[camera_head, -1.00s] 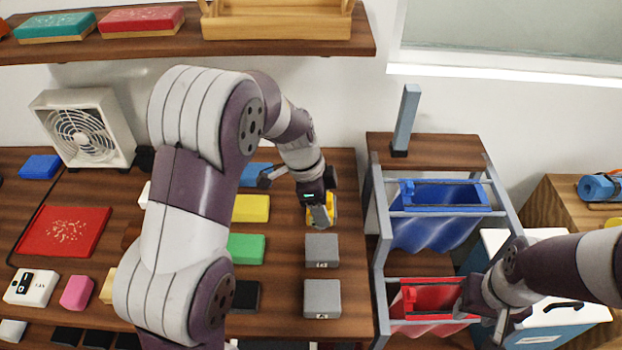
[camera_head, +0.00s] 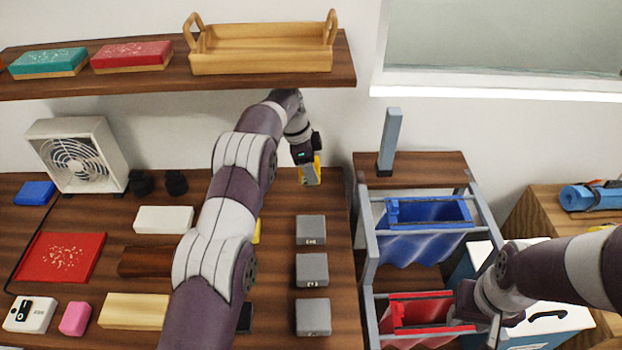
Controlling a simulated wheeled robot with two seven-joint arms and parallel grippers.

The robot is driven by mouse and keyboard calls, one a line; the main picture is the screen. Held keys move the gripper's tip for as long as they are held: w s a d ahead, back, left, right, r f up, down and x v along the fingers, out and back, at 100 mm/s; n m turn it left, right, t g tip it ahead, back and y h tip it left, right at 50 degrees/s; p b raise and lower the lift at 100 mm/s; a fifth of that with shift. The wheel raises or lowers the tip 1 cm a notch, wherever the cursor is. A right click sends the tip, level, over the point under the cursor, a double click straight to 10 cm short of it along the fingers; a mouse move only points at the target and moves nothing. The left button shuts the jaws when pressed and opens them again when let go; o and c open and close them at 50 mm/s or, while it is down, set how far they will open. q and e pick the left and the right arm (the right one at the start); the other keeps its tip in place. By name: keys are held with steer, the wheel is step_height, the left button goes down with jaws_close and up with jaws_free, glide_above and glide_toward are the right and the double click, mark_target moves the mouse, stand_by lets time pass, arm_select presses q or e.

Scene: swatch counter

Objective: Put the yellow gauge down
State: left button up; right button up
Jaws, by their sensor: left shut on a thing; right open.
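My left gripper (camera_head: 309,176) is shut on the yellow gauge (camera_head: 317,166), at the back right of the wooden counter. Only part of the gauge shows behind the fingers, and I cannot tell whether it touches the counter. Several grey blocks (camera_head: 311,230) stand in a column in front of it on the counter's right side. My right gripper (camera_head: 466,301) is at the red bin on the right; it is open, its fingers partly hidden by my arm.
A wooden shelf with a wooden tray (camera_head: 262,62) hangs above the back of the counter. A rack with a blue bin (camera_head: 425,215) and a red bin (camera_head: 412,297) stands to the right. A fan (camera_head: 78,155) stands back left. Bare counter surrounds the grey blocks.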

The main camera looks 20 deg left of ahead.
arm_select(q)
step_height(320, 180, down, 2)
steer(key=shift+s+f, duration=0.1)
steer(key=shift+s, duration=0.05)
step_height(320, 180, down, 4)
steer(key=shift+r+p, duration=0.15)
steer(key=shift+p, duration=0.65)
steer(key=shift+w+f, duration=0.2)
steer(key=shift+w, duration=0.05)
steer(key=shift+s+f, duration=0.1)
steer(key=o, duration=0.9)
steer(key=shift+f, duration=0.1)
steer(key=shift+o, duration=0.2)
